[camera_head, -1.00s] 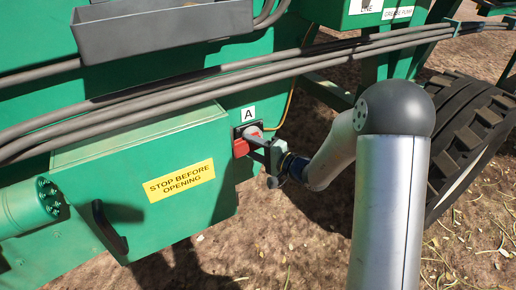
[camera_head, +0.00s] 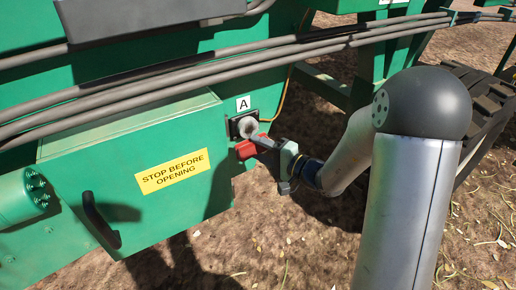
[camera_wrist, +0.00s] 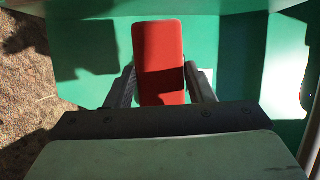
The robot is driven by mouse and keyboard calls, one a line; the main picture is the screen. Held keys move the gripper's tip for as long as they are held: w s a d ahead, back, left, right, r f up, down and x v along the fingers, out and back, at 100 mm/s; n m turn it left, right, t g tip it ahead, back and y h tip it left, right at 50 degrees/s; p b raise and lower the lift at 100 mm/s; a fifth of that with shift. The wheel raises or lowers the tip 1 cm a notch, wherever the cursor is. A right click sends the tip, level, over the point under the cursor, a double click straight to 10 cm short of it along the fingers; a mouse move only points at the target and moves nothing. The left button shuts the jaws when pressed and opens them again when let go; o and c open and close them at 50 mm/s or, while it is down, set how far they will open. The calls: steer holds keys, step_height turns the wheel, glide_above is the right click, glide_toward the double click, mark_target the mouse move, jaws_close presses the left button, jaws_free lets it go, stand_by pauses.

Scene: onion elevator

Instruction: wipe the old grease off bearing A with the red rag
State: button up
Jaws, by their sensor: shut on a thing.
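Bearing A (camera_head: 248,127) is a pale round housing on a dark plate on the green machine, just under the "A" label (camera_head: 243,104). My gripper (camera_head: 262,144) is shut on the red rag (camera_head: 247,149), which looks like a folded red pad. The rag is just below and in front of the bearing; whether it touches cannot be told. In the wrist view the rag (camera_wrist: 158,55) stands out between both fingers, partly in shadow. The bearing is not recognisable there. Grease on the bearing is too small to make out.
A green box with a "STOP BEFORE OPENING" sign (camera_head: 172,172) and a black handle (camera_head: 101,222) juts out left of the bearing. Grey hoses (camera_head: 170,82) run above it. A thin yellow line (camera_head: 287,95) passes right of the bearing. Bare ground lies below.

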steer(key=shift+s+d+f+b, duration=0.1)
steer(key=shift+s+d+b, duration=0.4)
steer(key=shift+s+b, duration=0.3)
steer(key=shift+s+d, duration=0.25)
steer(key=shift+s, duration=0.25)
steer(key=w+a+b, duration=0.2)
steer(key=w+a, duration=0.1)
steer(key=w, duration=0.3)
steer(key=shift+a+b, duration=0.25)
steer(key=shift+b, duration=0.15)
steer(key=shift+w+a+b, duration=0.25)
steer(key=shift+w+a, duration=0.05)
steer(key=shift+w, duration=0.2)
steer(key=shift+w+a+b, duration=0.2)
steer(key=shift+w+a, duration=0.05)
steer(key=shift+w, duration=0.25)
stand_by(0.4)
